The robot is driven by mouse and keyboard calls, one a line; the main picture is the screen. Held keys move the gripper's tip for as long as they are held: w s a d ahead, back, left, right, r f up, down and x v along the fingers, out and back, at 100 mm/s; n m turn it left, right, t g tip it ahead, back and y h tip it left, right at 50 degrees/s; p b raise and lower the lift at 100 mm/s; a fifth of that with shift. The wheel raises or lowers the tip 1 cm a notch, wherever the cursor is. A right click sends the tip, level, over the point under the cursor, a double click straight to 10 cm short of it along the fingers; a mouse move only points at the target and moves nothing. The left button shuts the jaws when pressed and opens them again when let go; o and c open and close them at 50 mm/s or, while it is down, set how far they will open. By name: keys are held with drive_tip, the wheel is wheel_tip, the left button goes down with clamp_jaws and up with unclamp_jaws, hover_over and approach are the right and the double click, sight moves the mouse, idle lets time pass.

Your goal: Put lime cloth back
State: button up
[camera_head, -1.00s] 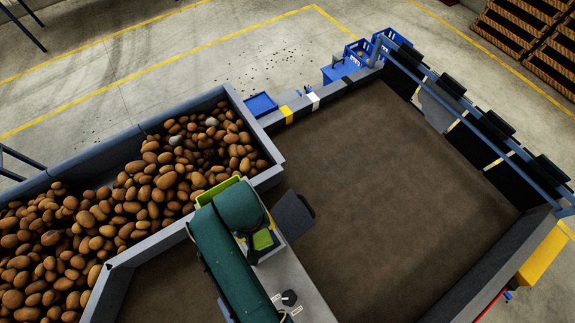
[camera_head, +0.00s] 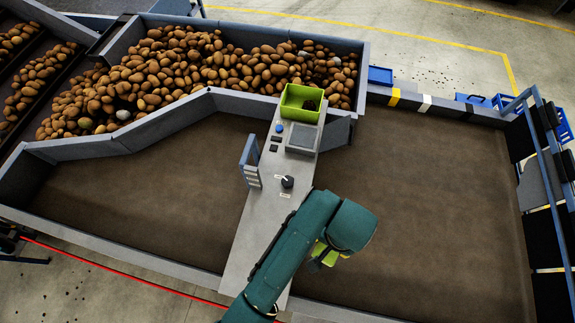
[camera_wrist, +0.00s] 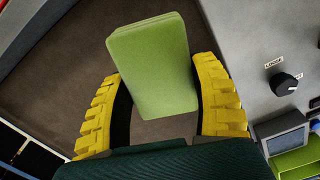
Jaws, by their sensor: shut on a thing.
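The lime cloth (camera_wrist: 152,62), a folded rectangular pad, is held between the yellow fingers of my gripper (camera_wrist: 162,100) in the wrist view. My gripper (camera_head: 322,254) is shut on it. In the head view only a small lime part of the cloth (camera_head: 330,259) shows under my teal wrist, and most of it is hidden. It is over the brown belt, just right of the grey console. A lime open bin (camera_head: 285,108) stands at the console's far end, with something dark inside. The bin also shows at the lower right of the wrist view (camera_wrist: 288,166).
The grey console (camera_head: 257,205) carries a dark knob (camera_head: 288,181), a small screen (camera_head: 303,137) and a blue-grey upright panel (camera_head: 250,160). Potatoes (camera_head: 190,65) fill the trough behind. The brown belt (camera_head: 440,200) to the right is clear. A blue-framed rail (camera_head: 548,170) edges the far right.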

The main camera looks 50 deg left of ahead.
drive_tip(key=s+a+n, duration=0.7)
drive_tip(key=s+n, duration=0.1)
drive_tip(key=n, duration=1.3)
hover_over(257, 267)
drive_tip(key=f, duration=0.9)
drive_tip(key=shift+w+d, duration=0.15)
drive_tip(key=shift+d, duration=0.05)
drive_tip(key=o, duration=1.1)
wheel_tip(257, 267, up, 12)
